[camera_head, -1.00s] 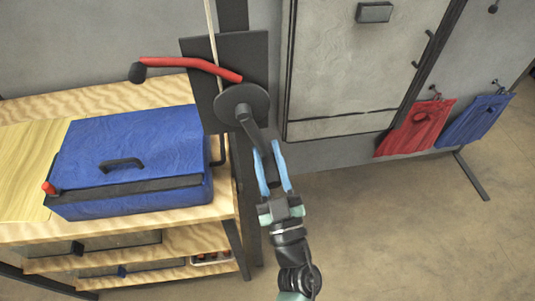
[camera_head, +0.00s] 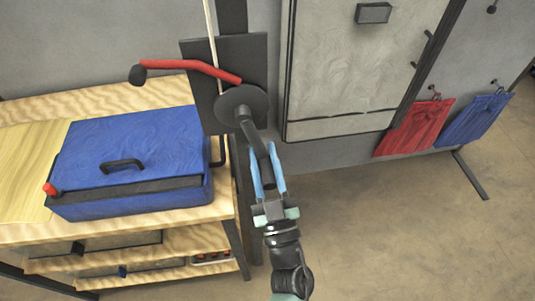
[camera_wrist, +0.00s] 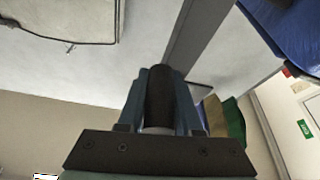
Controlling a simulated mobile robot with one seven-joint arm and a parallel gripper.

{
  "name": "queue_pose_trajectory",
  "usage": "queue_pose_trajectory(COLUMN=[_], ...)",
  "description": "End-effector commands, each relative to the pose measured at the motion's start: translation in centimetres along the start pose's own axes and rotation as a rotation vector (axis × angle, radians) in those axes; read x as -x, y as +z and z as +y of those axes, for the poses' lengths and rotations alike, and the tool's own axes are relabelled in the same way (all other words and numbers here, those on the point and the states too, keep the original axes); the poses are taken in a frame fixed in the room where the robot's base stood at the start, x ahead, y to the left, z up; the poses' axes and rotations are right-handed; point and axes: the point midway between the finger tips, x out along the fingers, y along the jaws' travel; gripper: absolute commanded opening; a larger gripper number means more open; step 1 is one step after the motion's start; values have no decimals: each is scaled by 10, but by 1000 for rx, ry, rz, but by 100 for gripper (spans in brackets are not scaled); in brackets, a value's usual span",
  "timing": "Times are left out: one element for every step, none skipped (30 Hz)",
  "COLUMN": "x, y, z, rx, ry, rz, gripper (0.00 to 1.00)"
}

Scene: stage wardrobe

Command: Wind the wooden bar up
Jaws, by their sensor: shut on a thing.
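A winch is fixed to a dark upright plate (camera_head: 195,62), with a round dark drum disc (camera_head: 238,97) and a dark crank arm (camera_head: 253,138) pointing down. My gripper (camera_head: 265,165) is shut on the crank's dark handle (camera_head: 268,179), with blue fingers on both sides of it. In the wrist view the handle (camera_wrist: 160,95) stands between the fingers. A red lever (camera_head: 185,64) with a black knob reaches left from the winch. A pale rope (camera_head: 211,25) runs up from the winch out of view. The wooden bar is not recognisable in either view.
A wooden bench (camera_head: 222,207) with a blue lidded case (camera_head: 125,150) stands to the left, close to the winch. A framed grey panel (camera_head: 345,70) is on the right. Red (camera_head: 415,128) and blue (camera_head: 475,118) cloth bags hang beyond it. Floor at lower right is clear.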

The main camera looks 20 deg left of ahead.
Motion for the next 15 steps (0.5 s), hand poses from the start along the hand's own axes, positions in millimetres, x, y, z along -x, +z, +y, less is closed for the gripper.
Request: queue_pose_trajectory(x=[-4,-4,-4,-4,-4,-4,-4,-4,-4,-3,-3,-3,-3,-2,-2], y=[-5,-5,-5,-5,-5,-5,-5,-5,-5,-5,-4,-4,-4,-3,-3], z=[-6,-6,-6,-6,-6,-6,-6,-6,-5,-5,-4,-4,-4,-3,-3], rx=[-2,-1,-1,0,0,0,0,0,0,0,0,0,0,-1,-1], ry=[-14,-15,-15,-15,-15,-15,-15,-15,-14,-13,-12,-10,-10,-9,-8], rz=[15,15,15,15,15,16,16,15,14,13,13,11,10,9,8], gripper=[0,0,0,0,0,0,37,43,50,55,61,63,63,63,63])
